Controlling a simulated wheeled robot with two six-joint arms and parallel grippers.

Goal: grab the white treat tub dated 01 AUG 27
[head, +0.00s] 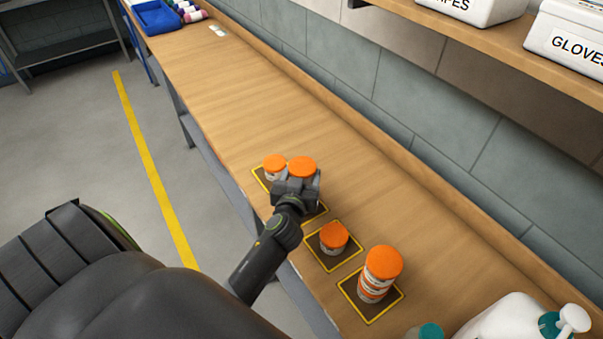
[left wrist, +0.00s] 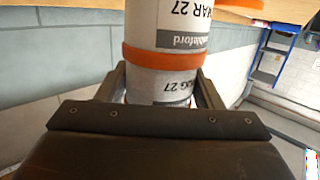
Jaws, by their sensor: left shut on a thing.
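In the head view the stack's top orange lid (head: 301,166) shows above my gripper, which hides most of the tubs. Another orange-lidded tub (head: 273,164) stands just left of it. A single tub (head: 334,237) and a stacked pile of tubs (head: 374,288) stand nearer. My right gripper is not in view.
Yellow-edged dark mats (head: 348,262) lie under the tubs on the wooden bench (head: 290,120). A white pump bottle (head: 505,322) stands at the near right. A shelf with a GLOVES box (head: 565,45) overhangs the back. A blue tray (head: 157,18) is at the far end; mid-bench is clear.

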